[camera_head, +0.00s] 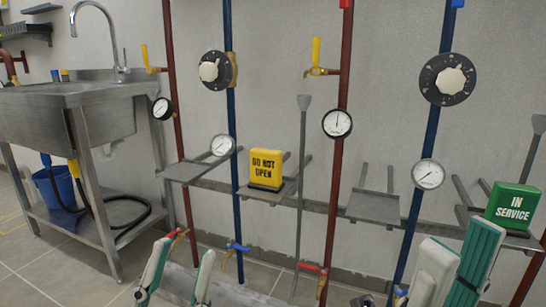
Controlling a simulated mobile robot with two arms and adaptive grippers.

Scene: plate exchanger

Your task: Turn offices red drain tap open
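Two drain taps with red handles show low on red pipes. One red tap (177,233) is on the left red pipe, just above my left gripper's fingertips in the picture; touching cannot be told. The other red tap (312,268) is on the middle red pipe, its handle lying crosswise. No label naming the offices is readable. My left gripper (186,250) is open and empty, its fingers pointing up.
Blue-handled taps (237,248) sit on the blue pipes. Yellow valves (316,58), dials and gauges are higher up. A steel sink (95,120) is left.

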